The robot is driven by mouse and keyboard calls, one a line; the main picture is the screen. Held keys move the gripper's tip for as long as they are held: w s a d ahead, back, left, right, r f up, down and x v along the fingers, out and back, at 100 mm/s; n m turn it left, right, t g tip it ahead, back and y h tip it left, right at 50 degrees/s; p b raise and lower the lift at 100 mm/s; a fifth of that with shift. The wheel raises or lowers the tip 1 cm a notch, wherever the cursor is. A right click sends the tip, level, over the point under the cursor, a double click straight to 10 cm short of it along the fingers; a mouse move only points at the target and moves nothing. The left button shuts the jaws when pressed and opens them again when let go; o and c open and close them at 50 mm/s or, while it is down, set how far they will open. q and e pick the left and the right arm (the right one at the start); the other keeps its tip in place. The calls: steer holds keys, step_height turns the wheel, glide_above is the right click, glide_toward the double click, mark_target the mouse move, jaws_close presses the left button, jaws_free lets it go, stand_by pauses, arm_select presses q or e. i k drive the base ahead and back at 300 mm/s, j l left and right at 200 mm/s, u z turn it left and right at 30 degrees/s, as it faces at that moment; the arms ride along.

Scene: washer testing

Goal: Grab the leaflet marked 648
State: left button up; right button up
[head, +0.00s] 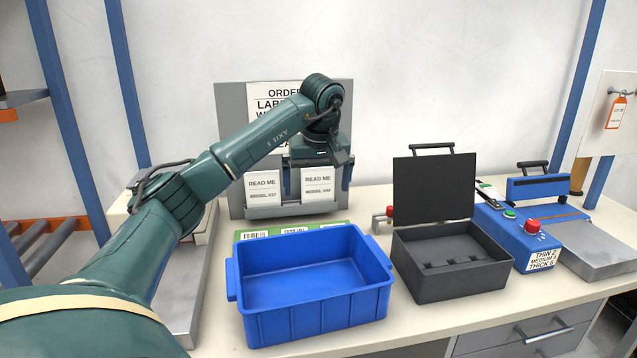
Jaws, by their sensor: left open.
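Two white leaflets headed READ ME stand side by side in a grey holder (232,150) at the back of the table. The left leaflet (263,186) has a model number that looks like 537. The right leaflet (318,184) also has a model number, too small to read surely. My left gripper (318,190) is open and points down at the right leaflet. Its dark fingers appear on either side of that leaflet; I cannot tell whether they touch it. My right gripper is not in view.
An empty blue bin (312,310) stands in front of the holder, with a green board (335,224) behind it. An open black case (452,284) is to its right. A blue sealer (520,236) stands farther right. Some table front edge is clear.

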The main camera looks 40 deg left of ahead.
mark_target(317, 183)
steer(key=i+j, duration=0.65)
steer(key=j, duration=0.2)
